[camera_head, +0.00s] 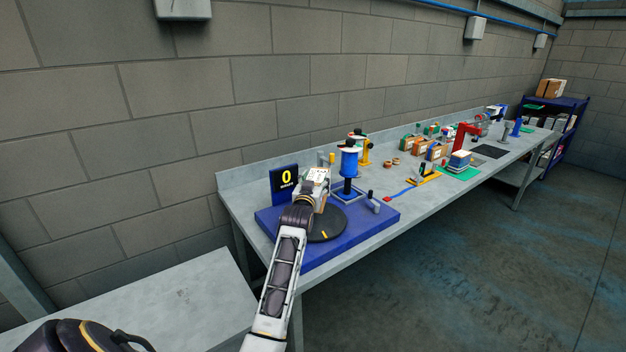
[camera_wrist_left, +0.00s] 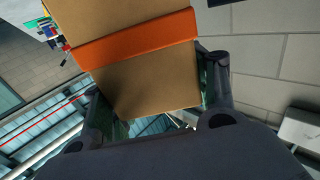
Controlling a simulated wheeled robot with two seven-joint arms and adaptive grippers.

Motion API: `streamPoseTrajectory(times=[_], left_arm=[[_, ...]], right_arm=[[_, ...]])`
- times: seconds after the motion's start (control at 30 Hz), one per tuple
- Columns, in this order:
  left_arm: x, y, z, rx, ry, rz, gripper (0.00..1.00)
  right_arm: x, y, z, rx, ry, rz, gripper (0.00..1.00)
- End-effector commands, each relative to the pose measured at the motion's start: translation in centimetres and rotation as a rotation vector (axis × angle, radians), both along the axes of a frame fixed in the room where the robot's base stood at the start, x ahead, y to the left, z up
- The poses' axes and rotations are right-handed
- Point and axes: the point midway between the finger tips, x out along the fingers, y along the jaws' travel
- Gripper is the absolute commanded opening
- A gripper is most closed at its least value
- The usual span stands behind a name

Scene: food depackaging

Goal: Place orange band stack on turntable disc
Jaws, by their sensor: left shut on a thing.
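My left gripper (camera_head: 313,188) is over the blue base (camera_head: 378,217) on the near end of the long bench. In the left wrist view its two dark fingers (camera_wrist_left: 158,90) are shut on the orange band stack (camera_wrist_left: 150,87), a tan cardboard block with an orange band (camera_wrist_left: 135,40) around it. The dark turntable disc (camera_head: 328,228) lies on the blue base, partly hidden by my left arm. I cannot tell whether the stack touches anything below. My right gripper is not in view.
Boxes and tools crowd the bench (camera_head: 240,192) farther along. The disc's right part is bare.

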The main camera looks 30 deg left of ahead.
Motion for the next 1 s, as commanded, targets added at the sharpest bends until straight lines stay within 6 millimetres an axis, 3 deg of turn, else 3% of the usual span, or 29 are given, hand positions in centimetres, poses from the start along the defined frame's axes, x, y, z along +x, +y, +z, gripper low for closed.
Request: streamPoseTrajectory(times=[0.17,0.6,1.0], left_arm=[[0.4,1.1,0.1,-0.005,-0.004,0.017,0.0],[0.4,1.1,0.0,-0.004,-0.004,0.017,0.0],[0.4,1.1,-1.8,-0.004,-0.004,0.017,0.0]], right_arm=[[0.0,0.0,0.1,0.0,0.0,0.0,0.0],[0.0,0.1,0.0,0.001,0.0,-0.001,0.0],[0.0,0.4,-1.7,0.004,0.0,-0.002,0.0]])
